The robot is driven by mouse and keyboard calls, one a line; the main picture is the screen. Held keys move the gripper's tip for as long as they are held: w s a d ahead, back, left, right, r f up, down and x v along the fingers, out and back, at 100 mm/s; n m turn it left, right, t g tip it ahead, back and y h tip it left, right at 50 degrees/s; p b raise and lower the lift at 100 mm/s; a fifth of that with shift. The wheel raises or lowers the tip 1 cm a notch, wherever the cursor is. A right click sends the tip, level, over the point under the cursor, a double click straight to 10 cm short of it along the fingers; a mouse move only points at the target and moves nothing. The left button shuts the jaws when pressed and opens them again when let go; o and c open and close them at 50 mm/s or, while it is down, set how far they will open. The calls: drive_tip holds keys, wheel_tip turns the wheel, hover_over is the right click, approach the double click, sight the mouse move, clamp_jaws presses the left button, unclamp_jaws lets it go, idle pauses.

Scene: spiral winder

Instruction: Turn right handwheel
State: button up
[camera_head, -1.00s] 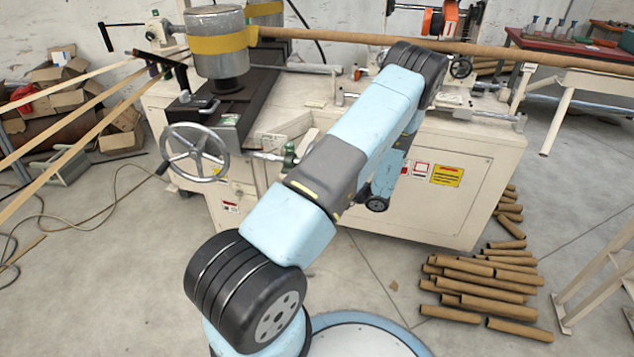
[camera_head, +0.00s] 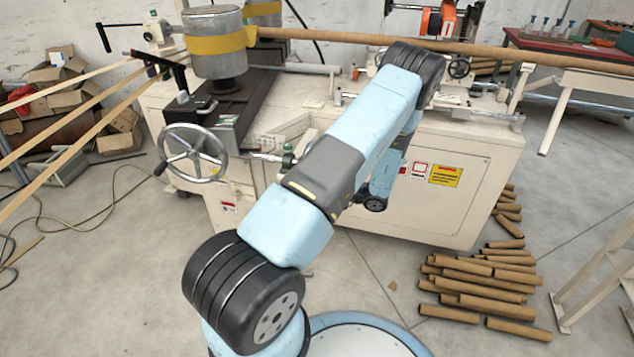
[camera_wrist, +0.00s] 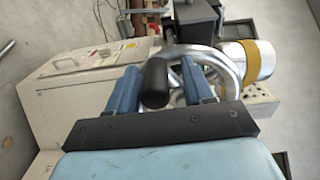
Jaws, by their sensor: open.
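A silver spoked handwheel (camera_head: 194,152) with a dark handle stands at the left front of the machine in the head view. A smaller dark handwheel (camera_head: 460,67) is at the machine's upper right. In the wrist view, a silver handwheel (camera_wrist: 231,75) is just beyond my gripper (camera_wrist: 160,72), partly hidden by its fingers. Its black handle (camera_wrist: 156,82) shows between the two blue fingers, which are open and apart. I cannot tell whether the handle touches either finger. My gripper is hidden behind my arm in the head view, so which wheel it faces is unclear there.
The cream machine cabinet (camera_head: 455,190) fills the middle. A metal drum with a yellow band (camera_head: 217,60) stands above it, and it also shows in the wrist view (camera_wrist: 237,60). Cardboard tubes (camera_head: 480,287) lie on the floor at right. Open floor lies in front at left.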

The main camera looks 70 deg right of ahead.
drive_tip(key=s+d, duration=0.2)
drive_tip(key=s, duration=1.1)
drive_tip(key=shift+s, duration=0.4)
